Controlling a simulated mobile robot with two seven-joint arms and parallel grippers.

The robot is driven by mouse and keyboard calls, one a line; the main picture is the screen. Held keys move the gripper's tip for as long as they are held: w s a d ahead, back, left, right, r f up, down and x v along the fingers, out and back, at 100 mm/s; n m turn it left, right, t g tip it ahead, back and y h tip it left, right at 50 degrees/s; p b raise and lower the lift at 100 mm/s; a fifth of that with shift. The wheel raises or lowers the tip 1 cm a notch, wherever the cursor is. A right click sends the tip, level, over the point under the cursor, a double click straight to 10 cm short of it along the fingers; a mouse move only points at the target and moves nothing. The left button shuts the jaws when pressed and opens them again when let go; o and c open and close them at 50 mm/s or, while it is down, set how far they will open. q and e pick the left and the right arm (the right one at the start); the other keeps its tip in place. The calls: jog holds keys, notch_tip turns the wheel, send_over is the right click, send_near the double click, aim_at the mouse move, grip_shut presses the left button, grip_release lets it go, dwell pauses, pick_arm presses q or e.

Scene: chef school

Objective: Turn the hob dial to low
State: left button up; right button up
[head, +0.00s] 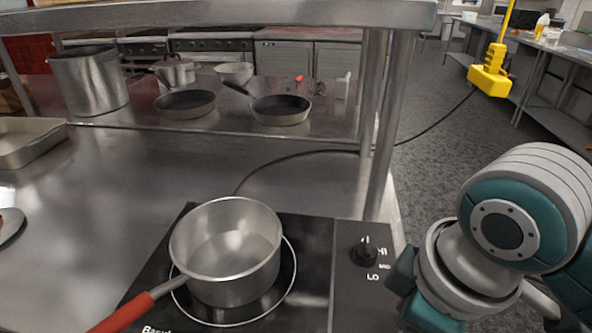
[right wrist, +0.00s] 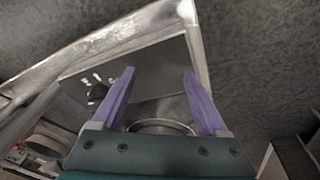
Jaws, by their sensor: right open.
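The hob (head: 318,245) is a black plate on the steel counter. Its black dial (head: 365,252) sits on the right-hand panel, beside white HI, MED and LO lettering; a pale mark shows on the dial's upper side. The dial also shows in the right wrist view (right wrist: 97,92), left of the fingers. My right gripper (right wrist: 158,73) is open, its purple fingers apart with nothing between them. In the head view its teal body is just right of the dial, apart from it, and the fingers are hidden. My left gripper is not in view.
A steel saucepan (head: 226,250) with a red handle (head: 125,312) stands on the hob ring, left of the dial. A steel shelf post (head: 381,130) rises behind the hob. Pans (head: 280,109) stand farther back. A yellow socket block (head: 490,72) hangs at the upper right.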

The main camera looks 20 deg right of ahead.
aim_at(368, 245)
jog(key=w+n, duration=0.1)
jog(key=w, duration=0.1)
jog(key=w+d+r+p, duration=0.1)
jog(key=w, duration=0.1)
jog(key=w+d+r+n+g+p, duration=0.1)
jog(key=w, duration=0.1)
jog(key=shift+w+r+n, duration=0.1)
jog(key=shift+w+n, duration=0.2)
jog(key=shift+w, duration=0.1)
jog(key=w+d+r+n, duration=0.1)
jog(key=w, duration=0.1)
jog(key=w+d+r+p, duration=0.1)
jog(key=w+r, duration=0.1)
jog(key=w+d+r+n+g, duration=0.1)
jog(key=w+r, duration=0.1)
jog(key=shift+n+p, duration=0.3)
jog(key=shift+w+d, duration=0.1)
notch_tip(368, 245, down, 10)
jog(key=b, duration=0.4)
jog(key=shift+r, duration=0.1)
jog(key=shift+c, duration=0.4)
grip_shut()
